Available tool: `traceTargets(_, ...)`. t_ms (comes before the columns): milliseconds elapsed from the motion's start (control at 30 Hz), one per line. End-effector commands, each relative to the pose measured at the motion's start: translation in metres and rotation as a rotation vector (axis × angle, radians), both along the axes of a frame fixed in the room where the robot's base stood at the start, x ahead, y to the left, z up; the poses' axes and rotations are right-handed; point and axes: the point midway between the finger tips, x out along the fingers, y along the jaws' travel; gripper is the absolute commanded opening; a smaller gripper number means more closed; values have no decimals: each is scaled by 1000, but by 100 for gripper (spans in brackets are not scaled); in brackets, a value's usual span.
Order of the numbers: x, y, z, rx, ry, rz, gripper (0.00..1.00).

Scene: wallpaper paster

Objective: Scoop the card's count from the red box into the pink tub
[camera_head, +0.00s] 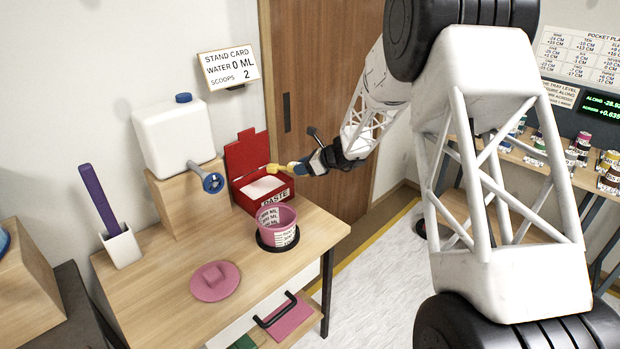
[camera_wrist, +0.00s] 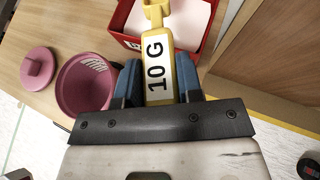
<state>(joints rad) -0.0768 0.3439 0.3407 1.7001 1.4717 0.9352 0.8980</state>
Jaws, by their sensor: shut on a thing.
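The red box (camera_head: 246,159), labelled PASTE, stands open at the back right of the bench with white powder inside. It also shows in the wrist view (camera_wrist: 122,20). The pink tub (camera_head: 278,225) stands open on a black round base in front of it, and in the wrist view (camera_wrist: 85,84) it is left of my gripper. The stand card (camera_head: 229,68) reads WATER 0 ML, SCOOPS 2. My gripper (camera_wrist: 158,88) is shut on the yellow scoop (camera_wrist: 158,60) marked 10 G. The scoop's far end is over the red box; its bowl is cut off in the wrist view.
A pink lid (camera_head: 213,281) lies on the bench's front left. A white tank (camera_head: 172,137) with a blue-wheeled tap (camera_head: 212,182) stands left of the box. A purple stick (camera_head: 99,198) leans in a white holder (camera_head: 123,247).

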Motion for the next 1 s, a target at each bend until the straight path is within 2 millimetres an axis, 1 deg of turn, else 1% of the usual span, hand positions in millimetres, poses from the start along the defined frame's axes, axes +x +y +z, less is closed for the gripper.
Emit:
traceTargets(100, 14, 9, 6, -21, 4, 83, 10)
traceTargets(500, 52, 27, 21, -94, 15, 353, 10)
traceTargets(800, 77, 29, 26, -150, 11, 524, 10)
traceTargets(1000, 89, 27, 28, -176, 7, 594, 10)
